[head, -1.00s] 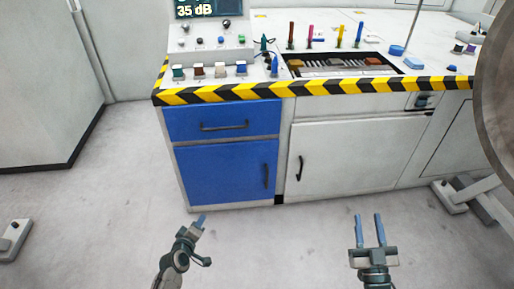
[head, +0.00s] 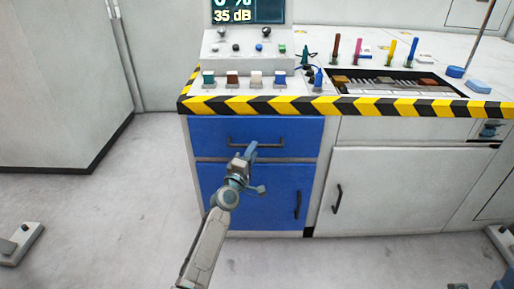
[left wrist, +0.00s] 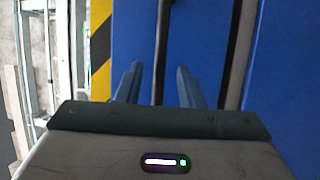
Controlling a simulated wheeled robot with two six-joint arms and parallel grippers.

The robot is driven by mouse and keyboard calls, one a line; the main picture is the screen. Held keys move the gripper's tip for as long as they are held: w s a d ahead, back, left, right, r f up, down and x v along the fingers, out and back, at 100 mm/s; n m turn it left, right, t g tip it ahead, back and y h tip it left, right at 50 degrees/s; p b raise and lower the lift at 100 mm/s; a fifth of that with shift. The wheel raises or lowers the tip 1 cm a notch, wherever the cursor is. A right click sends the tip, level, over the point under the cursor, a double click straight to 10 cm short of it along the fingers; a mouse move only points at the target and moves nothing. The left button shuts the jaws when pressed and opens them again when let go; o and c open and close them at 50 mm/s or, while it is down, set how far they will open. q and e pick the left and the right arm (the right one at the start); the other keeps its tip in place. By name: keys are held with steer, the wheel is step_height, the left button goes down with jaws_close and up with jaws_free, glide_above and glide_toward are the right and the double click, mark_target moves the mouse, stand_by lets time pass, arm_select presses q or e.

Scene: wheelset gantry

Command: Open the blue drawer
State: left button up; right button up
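The blue drawer (head: 212,136) is the upper blue front of the cabinet and looks shut. Its dark horizontal bar handle (head: 272,141) is partly covered by my left gripper (head: 252,152) in the head view. In the left wrist view the picture is turned, and the handle (left wrist: 162,45) runs upright between the two spread fingers of my left gripper (left wrist: 158,86). The fingers are open, with a gap on both sides of the bar. How deep the bar sits between the fingertips is hard to tell. My right gripper is not clearly visible.
A blue door (head: 265,205) with an upright handle is below the drawer. A yellow-black striped counter edge (head: 350,107) juts above it. A white cabinet door (head: 385,190) stands to the right.

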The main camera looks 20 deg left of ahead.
arm_select(q)
steer(key=shift+x, duration=1.8)
jaws_close()
